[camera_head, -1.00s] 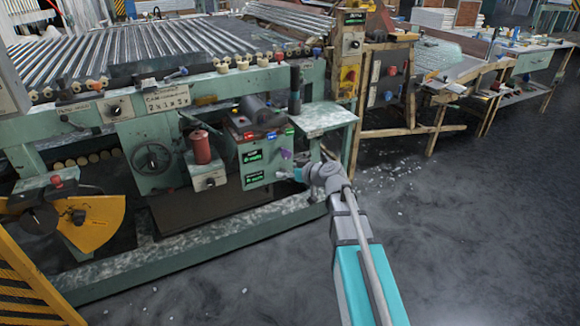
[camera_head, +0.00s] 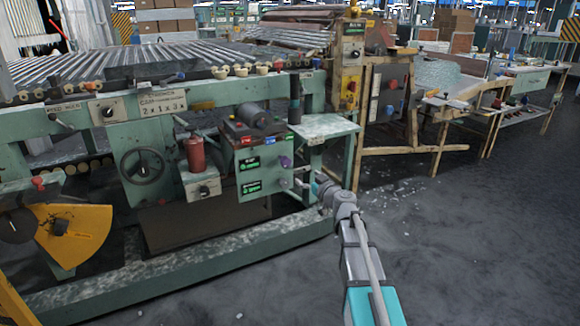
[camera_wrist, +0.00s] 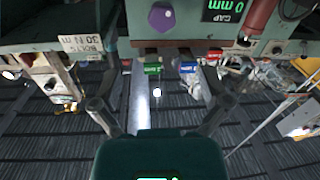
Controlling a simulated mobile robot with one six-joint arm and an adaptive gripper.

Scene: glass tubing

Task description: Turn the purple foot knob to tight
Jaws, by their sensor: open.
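A purple knob (camera_head: 286,162) sits on the right part of the green control box (camera_head: 262,176), beside green-lit displays. In the wrist view a purple faceted knob (camera_wrist: 161,17) shows large at the top centre, left of a display reading 0 mm. My gripper (camera_head: 318,186) is just right of and below the control box in the head view, partly hidden by its own wrist. In the wrist view my gripper (camera_wrist: 160,102) is open and empty, its two fingers spread wide below the knob and not touching it. I cannot read the knob's setting.
Green, blue and red tags (camera_wrist: 188,68) hang below the knob in the wrist view. A plate marked 30 N m (camera_wrist: 82,43) is at left. A red cylinder (camera_head: 199,154) and a handwheel (camera_head: 142,166) stand left of the box. The floor (camera_head: 450,240) at right is open.

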